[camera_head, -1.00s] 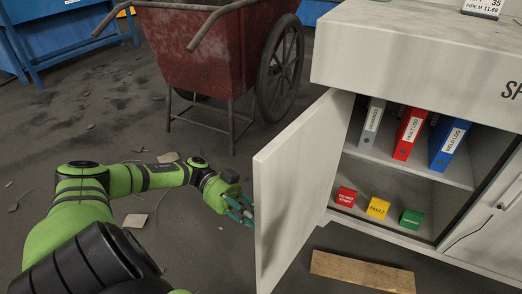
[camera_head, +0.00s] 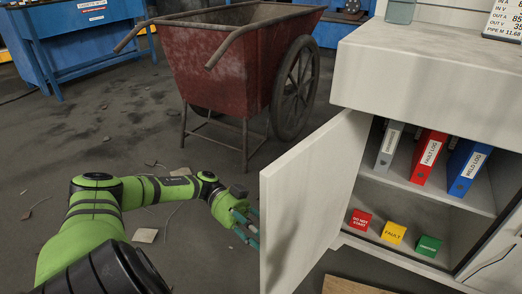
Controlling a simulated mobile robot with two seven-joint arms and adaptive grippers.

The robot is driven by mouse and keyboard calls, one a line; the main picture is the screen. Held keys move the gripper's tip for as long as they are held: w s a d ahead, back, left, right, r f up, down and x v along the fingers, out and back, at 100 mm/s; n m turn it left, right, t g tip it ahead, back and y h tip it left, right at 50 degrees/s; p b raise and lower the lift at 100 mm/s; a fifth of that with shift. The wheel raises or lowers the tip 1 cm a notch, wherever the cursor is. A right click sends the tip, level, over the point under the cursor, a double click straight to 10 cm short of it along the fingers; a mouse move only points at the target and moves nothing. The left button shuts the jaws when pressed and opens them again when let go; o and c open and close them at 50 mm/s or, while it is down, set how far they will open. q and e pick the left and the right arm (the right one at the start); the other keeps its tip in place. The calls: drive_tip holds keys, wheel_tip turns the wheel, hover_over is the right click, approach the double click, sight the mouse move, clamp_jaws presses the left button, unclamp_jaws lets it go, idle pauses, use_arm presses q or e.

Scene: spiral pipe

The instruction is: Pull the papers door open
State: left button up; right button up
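The papers door (camera_head: 312,210) is a pale grey cabinet door, swung wide open to the left of its compartment. Inside, the upper shelf (camera_head: 405,184) holds a grey, a red (camera_head: 428,158) and a blue binder (camera_head: 468,166). Below them sit a red (camera_head: 360,220), a yellow (camera_head: 393,232) and a green block (camera_head: 428,247). My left gripper (camera_head: 252,234) is at the door's free left edge, its fingertips partly hidden behind the door. I cannot tell whether it touches the door or how far its fingers are apart. My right gripper is not in view.
A rusty red wheelbarrow cart (camera_head: 225,65) stands behind the door and my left arm. A wooden plank (camera_head: 350,286) lies on the floor below the cabinet. Blue benches stand at the back. Small debris litters the floor at left.

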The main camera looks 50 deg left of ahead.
use_arm(q)
drive_tip(key=shift+a, duration=0.1)
drive_tip(key=a, duration=0.7)
drive_tip(key=shift+a, duration=0.15)
drive_tip(key=shift+s, duration=0.1)
idle(0.4)
